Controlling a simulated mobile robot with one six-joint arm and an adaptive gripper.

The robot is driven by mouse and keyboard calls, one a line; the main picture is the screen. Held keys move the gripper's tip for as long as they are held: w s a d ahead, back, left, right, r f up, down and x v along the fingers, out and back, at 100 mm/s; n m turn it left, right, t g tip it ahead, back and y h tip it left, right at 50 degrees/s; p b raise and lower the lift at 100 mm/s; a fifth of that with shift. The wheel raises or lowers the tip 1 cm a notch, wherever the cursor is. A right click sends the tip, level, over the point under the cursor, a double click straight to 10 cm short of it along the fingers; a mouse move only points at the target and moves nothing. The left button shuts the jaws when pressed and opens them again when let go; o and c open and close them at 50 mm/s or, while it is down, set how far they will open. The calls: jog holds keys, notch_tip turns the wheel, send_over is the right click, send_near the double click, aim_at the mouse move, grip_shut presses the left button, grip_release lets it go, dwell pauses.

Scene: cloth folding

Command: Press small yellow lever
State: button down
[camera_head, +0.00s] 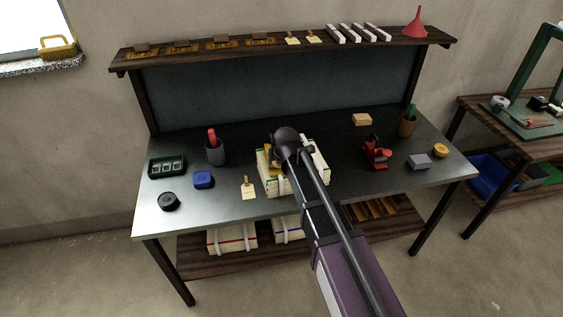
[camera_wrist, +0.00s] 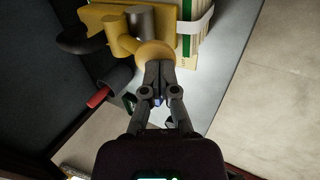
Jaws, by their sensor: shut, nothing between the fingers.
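In the wrist view, a yellow mechanism has a flat plate, a grey cylinder and a yellow arm ending in a round yellow knob, which looks like the small yellow lever (camera_wrist: 154,51). My gripper (camera_wrist: 158,70) is shut and empty, with its fingertips at the edge of the knob. They look touching or very close; I cannot tell which. In the head view, only a bit of the yellow mechanism (camera_head: 274,156) shows beside my arm, on a strapped stack of paper (camera_head: 268,184). My arm hides the fingertips and most of the lever there.
Left of the stack on the bench (camera_head: 240,207) are a grey cup (camera_head: 215,153) with a red item, a blue block (camera_head: 203,180) and a paper tag (camera_head: 249,191). A red device (camera_head: 375,154) stands to the right. A shelf (camera_head: 330,43) runs along the back.

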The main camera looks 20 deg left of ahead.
jog(key=shift+r, duration=0.1)
jog(key=w+a+r+p+v, duration=0.1)
jog(key=w+p+v, duration=0.1)
jog(key=p+v, duration=1.1)
jog(key=shift+r, duration=0.4)
dwell(0.4)
jog(key=shift+s+a, duration=0.1)
jog(key=shift+a, duration=0.05)
jog(key=shift+p, duration=0.3)
dwell(0.6)
jog(key=w+a+r+g+h+p, duration=0.3)
jog(key=w+g+p, duration=0.1)
jog(key=w+p, duration=0.1)
jog(key=shift+w+a+g, duration=0.35)
jog(key=shift+g, duration=0.05)
jog(key=shift+f, duration=0.15)
dwell(0.5)
